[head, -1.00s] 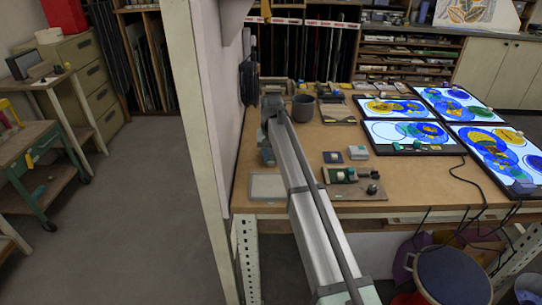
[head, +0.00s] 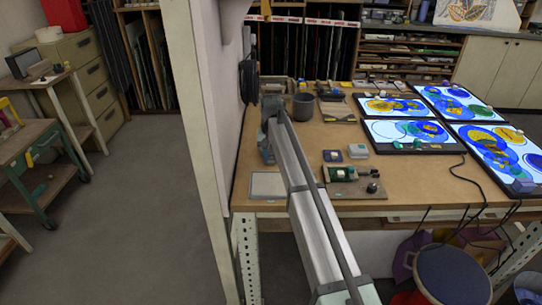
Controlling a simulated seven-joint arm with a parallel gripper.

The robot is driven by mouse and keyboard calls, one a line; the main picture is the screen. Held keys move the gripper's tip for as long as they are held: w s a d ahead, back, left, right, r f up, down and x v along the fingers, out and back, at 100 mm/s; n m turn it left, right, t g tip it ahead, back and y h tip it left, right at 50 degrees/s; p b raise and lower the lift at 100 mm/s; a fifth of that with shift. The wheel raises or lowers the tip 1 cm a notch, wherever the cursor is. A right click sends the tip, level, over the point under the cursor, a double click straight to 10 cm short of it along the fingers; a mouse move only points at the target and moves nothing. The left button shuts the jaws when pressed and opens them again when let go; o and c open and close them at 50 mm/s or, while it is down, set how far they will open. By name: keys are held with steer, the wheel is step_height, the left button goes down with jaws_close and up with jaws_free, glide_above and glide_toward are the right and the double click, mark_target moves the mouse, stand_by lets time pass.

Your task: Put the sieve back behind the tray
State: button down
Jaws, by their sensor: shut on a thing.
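A flat pale grey tray (head: 268,185) lies on the front left corner of the wooden bench. My arm reaches from the bottom of the picture over the bench, and its far end bends down a little behind the tray. The fingers of my gripper are hidden by my own arm, so I see neither them nor what is between them. I cannot make out the sieve anywhere; the bench behind the tray is partly covered by my arm.
A dark grey pot (head: 303,107) stands at the back of the bench. Lit light panels with coloured glass (head: 408,136) fill the right side. A small board with jars (head: 353,187) lies right of my arm. A wall and post (head: 205,120) border the bench's left side.

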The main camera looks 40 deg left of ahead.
steer(key=shift+f, duration=0.1)
steer(key=c, duration=0.8)
jaws_free()
step_height(320, 180, up, 14)
steer(key=shift+d+f, duration=0.1)
